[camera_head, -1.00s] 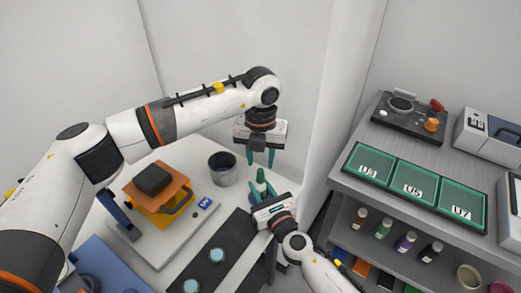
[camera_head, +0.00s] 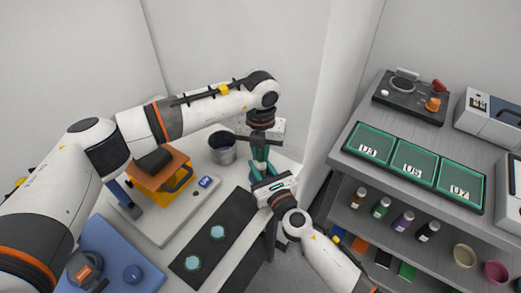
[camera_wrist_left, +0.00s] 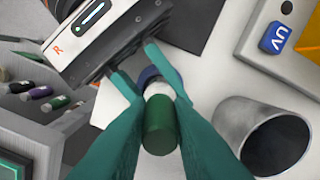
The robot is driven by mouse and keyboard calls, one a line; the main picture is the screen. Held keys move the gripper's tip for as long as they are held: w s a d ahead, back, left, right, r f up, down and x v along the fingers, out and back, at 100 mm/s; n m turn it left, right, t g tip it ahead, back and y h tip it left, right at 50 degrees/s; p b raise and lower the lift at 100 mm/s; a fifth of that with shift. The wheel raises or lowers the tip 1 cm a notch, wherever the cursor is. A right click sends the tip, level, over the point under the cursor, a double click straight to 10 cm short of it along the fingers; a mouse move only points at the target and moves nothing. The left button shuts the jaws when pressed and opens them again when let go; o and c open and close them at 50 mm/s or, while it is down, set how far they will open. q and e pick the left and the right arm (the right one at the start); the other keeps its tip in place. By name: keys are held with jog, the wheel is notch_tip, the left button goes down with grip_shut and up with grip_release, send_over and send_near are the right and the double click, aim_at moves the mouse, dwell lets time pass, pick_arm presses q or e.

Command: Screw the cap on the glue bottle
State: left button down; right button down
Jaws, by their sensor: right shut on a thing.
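The glue bottle shows in the left wrist view as a green cylindrical top, seemingly the cap (camera_wrist_left: 160,128), above a white band (camera_wrist_left: 159,89) and a blue part. I cannot tell whether the green piece is threaded on. My right gripper (camera_head: 262,179) is shut on the bottle's lower part; its fingers also show in the left wrist view (camera_wrist_left: 142,72). My left gripper (camera_head: 260,163) points down from above. Its green fingers are spread on either side of the cap, open, with its tips near the white band. In the head view the fingers mostly hide the bottle.
A grey metal cup (camera_head: 222,150) stands behind the bottle, and a UV device (camera_head: 172,185) with an orange hood is left of it. A black mat (camera_head: 213,240) with two pale discs lies in front. A shelf (camera_head: 340,170) with trays and small bottles stands right.

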pick_arm(q)
jog(key=m, duration=1.2)
jog(key=c, duration=1.3)
grip_release()
jog(key=shift+r, duration=2.25)
jog(key=shift+c, duration=0.3)
